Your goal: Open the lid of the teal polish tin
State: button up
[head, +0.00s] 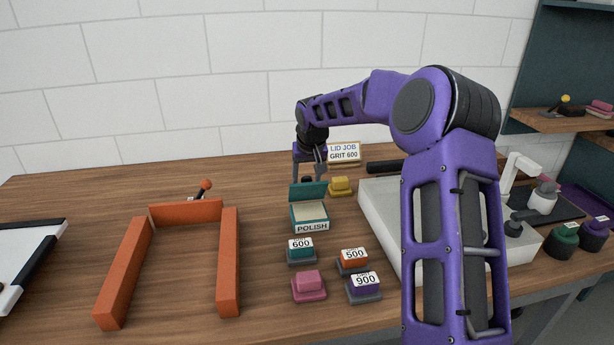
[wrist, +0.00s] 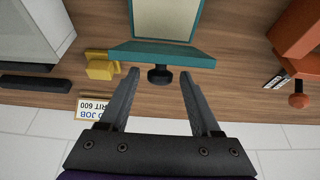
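The teal polish tin (head: 311,224), labelled POLISH, stands on the wooden bench with its pale inside showing. Its teal lid (head: 308,192) stands raised at the tin's back edge. In the wrist view the lid (wrist: 162,55) is seen edge-on beside the open tin (wrist: 165,18). A black knob (wrist: 160,75) sticks out from the lid's outer side. My gripper (head: 308,173) is behind the lid, pointing down. In the wrist view my gripper (wrist: 160,77) is open, with the knob between its fingertips and a gap on each side.
Sanding blocks marked 600 (head: 301,251), 500 (head: 353,260) and 900 (head: 364,287), plus a pink block (head: 309,285), stand in front. A yellow block (head: 340,186) and a LID JOB GRIT 600 sign (head: 344,152) are behind. An orange frame (head: 228,265) is left.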

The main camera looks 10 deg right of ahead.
grip_shut()
dwell(1.2)
